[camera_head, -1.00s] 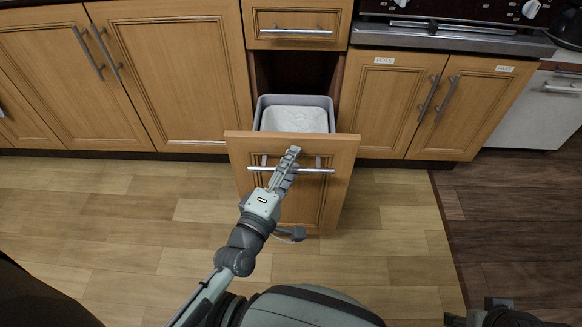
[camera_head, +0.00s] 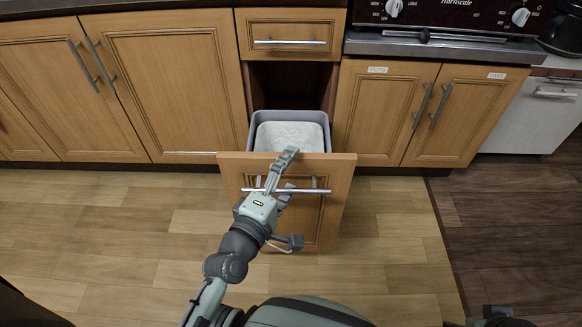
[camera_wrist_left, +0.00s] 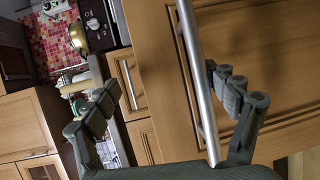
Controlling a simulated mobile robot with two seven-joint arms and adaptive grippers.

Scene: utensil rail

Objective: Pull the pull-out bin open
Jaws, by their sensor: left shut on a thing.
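The pull-out bin's wooden front (camera_head: 335,215) stands out from the cabinet, so the bin is partly open. The grey bin (camera_head: 253,118) with a white liner (camera_head: 290,136) shows behind the front. A horizontal metal bar handle (camera_head: 315,191) runs across the front. In the left wrist view the bar (camera_wrist_left: 186,50) passes between the fingers of my left gripper (camera_wrist_left: 168,85). Dark parts, probably my right gripper (camera_head: 495,316), barely show at the bottom right edge; their state is unclear.
A closed drawer (camera_head: 290,22) is above the bin opening. Closed cabinet doors stand at left (camera_head: 165,90) and right (camera_head: 380,120). An oven (camera_head: 450,35) is at the upper right. The wooden floor (camera_head: 120,225) before the bin is clear apart from my own body.

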